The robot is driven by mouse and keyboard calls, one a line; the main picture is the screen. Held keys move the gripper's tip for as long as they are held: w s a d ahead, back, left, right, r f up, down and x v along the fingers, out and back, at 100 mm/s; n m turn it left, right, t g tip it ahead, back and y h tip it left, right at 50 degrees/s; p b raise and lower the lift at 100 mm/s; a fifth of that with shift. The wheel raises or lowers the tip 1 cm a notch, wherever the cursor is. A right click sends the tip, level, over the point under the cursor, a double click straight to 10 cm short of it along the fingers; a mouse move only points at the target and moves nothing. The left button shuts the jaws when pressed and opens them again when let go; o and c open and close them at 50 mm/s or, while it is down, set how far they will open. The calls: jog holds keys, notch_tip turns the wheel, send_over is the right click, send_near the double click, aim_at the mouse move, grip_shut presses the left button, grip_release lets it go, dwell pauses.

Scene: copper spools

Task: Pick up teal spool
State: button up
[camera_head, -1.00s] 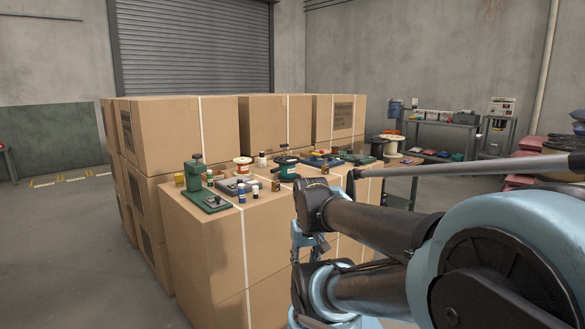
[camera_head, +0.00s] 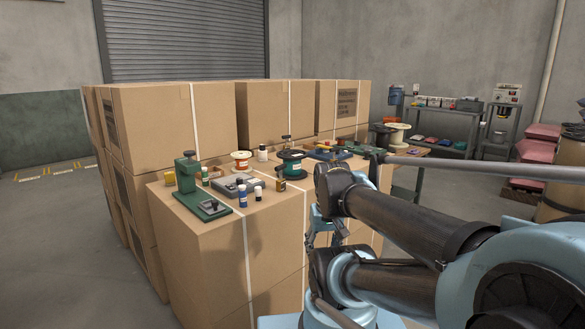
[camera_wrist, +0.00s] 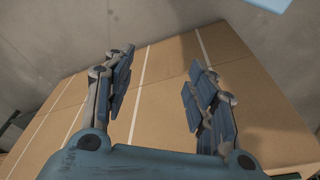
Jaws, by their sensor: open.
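A dark spool with teal showing on it (camera_head: 291,168), which looks like the teal spool, stands upright on top of the cardboard box stack (camera_head: 200,245), among small items. My gripper in the wrist view (camera_wrist: 160,72) is open with nothing between its fingers. It faces plain cardboard faces with pale straps, and no spool shows there. In the head view my arm hangs at the right side of the stack, below and to the right of the spool. The gripper itself is mostly hidden there.
Larger cartons (camera_head: 165,122) rise behind. A shelf (camera_head: 440,136) stands at the back right. Open floor lies at left.

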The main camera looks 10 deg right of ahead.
jog(key=o, duration=0.4)
jog(key=shift+w+a+r+m, duration=0.15)
jog(key=shift+a+r+m, duration=0.05)
jog(key=shift+m, duration=0.1)
jog(key=o, duration=0.4)
jog(key=w+a+r+m+y, duration=0.1)
jog(key=w+m, duration=0.1)
jog(key=w, duration=0.1)
jog(key=w+a+r+m+y, duration=0.1)
jog(key=w+a+m, duration=0.1)
jog(key=w, duration=0.2)
jog(key=w+a+r+m+t+y, duration=0.1)
jog(key=w+a+m+y, duration=0.1)
jog(key=w, duration=0.2)
jog(key=shift+r, duration=0.35)
jog(key=shift+c, duration=0.2)
jog(key=m+t+y, duration=0.7)
jog(key=m+t, duration=0.3)
jog(key=m, duration=1.1)
send_near(292, 164)
jog(key=d, duration=0.1)
jog(key=s+d, duration=0.2)
jog(key=shift+s+d+f, duration=0.25)
jog(key=shift+d+f, duration=0.05)
jog(key=shift+d, duration=0.1)
jog(key=shift+m+t, duration=0.5)
jog(key=x, duration=1.1)
jog(key=w+d+x, duration=0.1)
jog(key=x, duration=0.5)
jog(key=shift+s, duration=0.1)
